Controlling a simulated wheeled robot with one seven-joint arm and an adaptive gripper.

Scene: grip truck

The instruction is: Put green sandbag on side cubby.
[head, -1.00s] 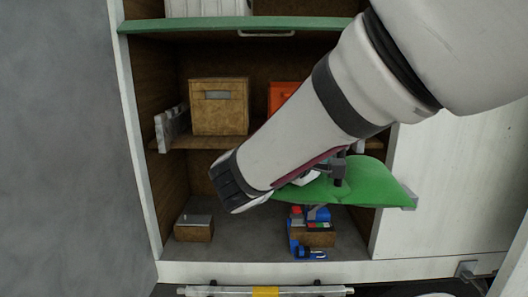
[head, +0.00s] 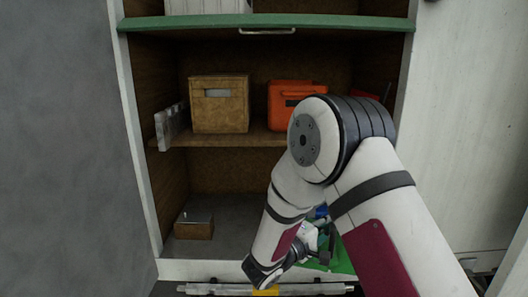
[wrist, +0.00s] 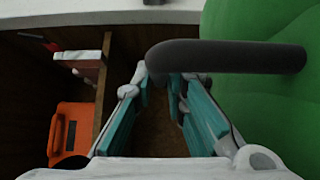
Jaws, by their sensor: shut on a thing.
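The green sandbag (head: 340,262) is mostly hidden behind my arm in the head view, low in front of the cabinet. In the wrist view the sandbag (wrist: 262,105) fills the right side, with its dark handle (wrist: 235,57) reaching left to my fingers. My gripper (wrist: 160,82) is shut on this handle; the gripper also shows in the head view (head: 318,238), partly covered by my arm. The cubby (head: 230,180) is an open cabinet with brown inner walls, a middle shelf and a grey floor. The sandbag appears outside its front edge.
A tan box (head: 220,115) and an orange case (head: 285,100) stand on the middle shelf. A small brown box (head: 194,228) sits at the lower left. The lower compartment has free floor (head: 233,225) right of it. A green shelf edge (head: 200,22) crosses above.

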